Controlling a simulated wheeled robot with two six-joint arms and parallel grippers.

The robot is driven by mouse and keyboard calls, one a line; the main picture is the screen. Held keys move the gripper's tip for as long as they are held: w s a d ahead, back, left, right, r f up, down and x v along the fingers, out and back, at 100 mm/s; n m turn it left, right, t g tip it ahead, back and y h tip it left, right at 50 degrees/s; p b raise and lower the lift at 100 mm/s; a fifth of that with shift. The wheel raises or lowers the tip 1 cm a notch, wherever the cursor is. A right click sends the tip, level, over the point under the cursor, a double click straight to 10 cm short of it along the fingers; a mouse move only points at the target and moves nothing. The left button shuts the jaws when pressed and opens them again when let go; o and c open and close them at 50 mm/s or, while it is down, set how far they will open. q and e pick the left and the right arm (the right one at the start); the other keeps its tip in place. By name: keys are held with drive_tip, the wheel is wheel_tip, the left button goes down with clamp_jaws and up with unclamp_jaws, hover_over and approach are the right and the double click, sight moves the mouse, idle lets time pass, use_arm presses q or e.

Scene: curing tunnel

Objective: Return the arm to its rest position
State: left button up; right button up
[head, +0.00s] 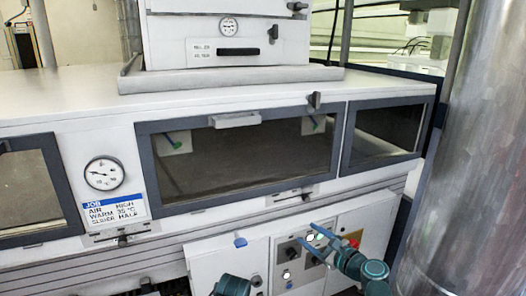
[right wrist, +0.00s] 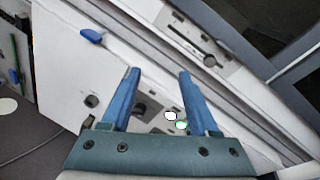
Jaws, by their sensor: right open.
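My right gripper (head: 308,234) is low in the head view, with its two blue fingers apart and nothing between them. It is in front of a control panel (head: 286,271) on the lower front of the white machine. In the right wrist view the same gripper (right wrist: 157,74) is open and empty, and the panel with lit buttons shows behind and between the fingers. A teal piece of my own arm shows at the bottom edge of the head view. No fingers of my left gripper are visible.
The machine's long window (head: 240,160) is closed. Left of it are a round gauge (head: 104,173) and a job card (head: 115,211). A slider plate (head: 294,196) sits below the window. A blue handle (head: 240,242) is on the lower cabinet. A large metal cylinder (head: 478,150) stands at the right.

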drive_tip(key=s+a+f+n+g+y, duration=0.1)
drive_tip(key=s+a+f+n+g, duration=0.15)
drive_tip(key=a+f+n, duration=0.2)
drive_tip(key=s+a+f+n+g, duration=0.2)
drive_tip(key=a+f+n+g, duration=0.15)
drive_tip(key=a+n, duration=0.2)
drive_tip(key=s+a+f+n+g+h, duration=0.2)
drive_tip(key=s+f+n+g+h, duration=0.8)
drive_tip(key=s+n, duration=0.65)
wheel_tip(320, 180, up, 17)
drive_tip(key=n+t+p, duration=0.1)
drive_tip(key=n+p, duration=0.1)
drive_tip(key=p, duration=1.6)
drive_tip(key=shift+w+d, duration=0.3)
drive_tip(key=shift+d, duration=0.1)
drive_tip(key=shift+a, duration=0.5)
